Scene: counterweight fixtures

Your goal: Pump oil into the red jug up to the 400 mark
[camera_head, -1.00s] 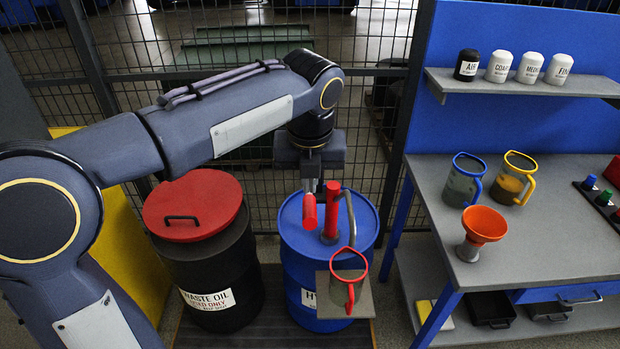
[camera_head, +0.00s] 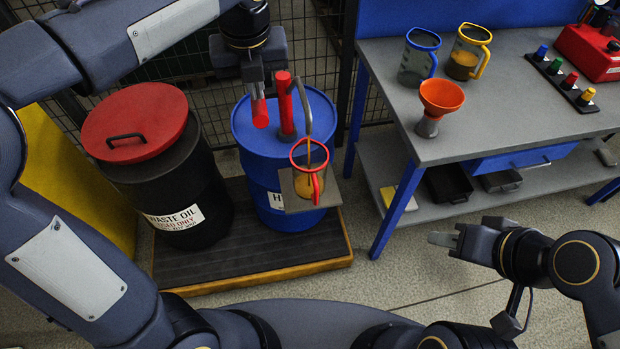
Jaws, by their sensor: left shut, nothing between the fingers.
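The red-rimmed jug (camera_head: 297,158) stands on a small square shelf at the front of the blue drum (camera_head: 243,125). Amber oil shows inside it; its marks are too small to read. The pump's red post (camera_head: 284,108) rises from the drum lid, and its grey spout (camera_head: 304,98) curves down over the jug. The pump's red handle grip (camera_head: 260,113) hangs left of the post. My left gripper (camera_head: 257,88) is shut with nothing between its fingers, pointing down at the top of the grip. My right gripper (camera_head: 437,240) is at the lower right, away from everything; its finger gap is unclear.
A black waste oil drum (camera_head: 190,170) with a red lid (camera_head: 140,120) stands left of the blue drum. The grey bench (camera_head: 500,115) at right holds a blue-rimmed jug (camera_head: 418,58), a yellow-rimmed jug (camera_head: 466,52), an orange funnel (camera_head: 441,97) and coloured knobs. Floor between is clear.

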